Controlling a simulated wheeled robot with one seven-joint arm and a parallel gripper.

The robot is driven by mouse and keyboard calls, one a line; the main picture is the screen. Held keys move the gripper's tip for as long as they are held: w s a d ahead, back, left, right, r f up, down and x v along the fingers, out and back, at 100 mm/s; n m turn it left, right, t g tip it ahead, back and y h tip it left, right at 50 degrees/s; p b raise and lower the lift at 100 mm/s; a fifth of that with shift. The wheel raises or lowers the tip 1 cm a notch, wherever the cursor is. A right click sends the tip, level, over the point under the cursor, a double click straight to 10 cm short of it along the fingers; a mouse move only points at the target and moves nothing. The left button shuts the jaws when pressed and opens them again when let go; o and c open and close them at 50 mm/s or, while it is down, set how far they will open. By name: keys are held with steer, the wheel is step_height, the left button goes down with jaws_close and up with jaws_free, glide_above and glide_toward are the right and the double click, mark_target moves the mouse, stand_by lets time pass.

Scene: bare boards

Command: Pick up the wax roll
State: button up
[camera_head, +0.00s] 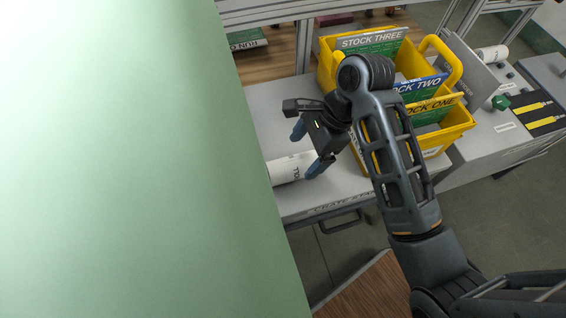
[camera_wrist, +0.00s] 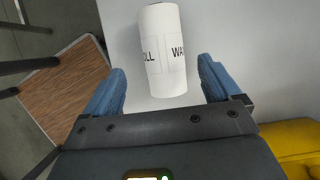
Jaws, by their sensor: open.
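The wax roll (camera_head: 290,168) is a white cylinder with dark lettering. It lies on the grey bench top, partly cut off by a large pale green surface in the head view. In the wrist view the wax roll (camera_wrist: 163,50) lies beyond and between the two blue fingers, its near end close to the fingertip line. My gripper (camera_head: 307,150) is open, with blue fingertips around the roll's right end in the head view. In the wrist view my gripper (camera_wrist: 162,80) has its fingers spread wider than the roll, with a gap on each side.
A yellow crate (camera_head: 459,118) with stock cards stands right of my gripper. The pale green surface (camera_head: 130,160) fills the left of the head view. A brown wooden board (camera_wrist: 62,85) lies lower, beyond the bench edge. A drawer handle (camera_head: 341,224) is below the bench.

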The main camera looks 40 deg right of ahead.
mark_target(298, 161)
steer(key=shift+w, duration=0.2)
steer(key=shift+a+f, duration=0.1)
steer(key=shift+f, duration=0.3)
steer(key=x, duration=0.2)
steer(key=b+x, duration=0.1)
steer(key=x, duration=0.3)
steer(key=shift+f+b, duration=0.35)
steer(key=shift+f, duration=0.1)
steer(key=c, duration=1.2)
steer(key=shift+r, duration=0.1)
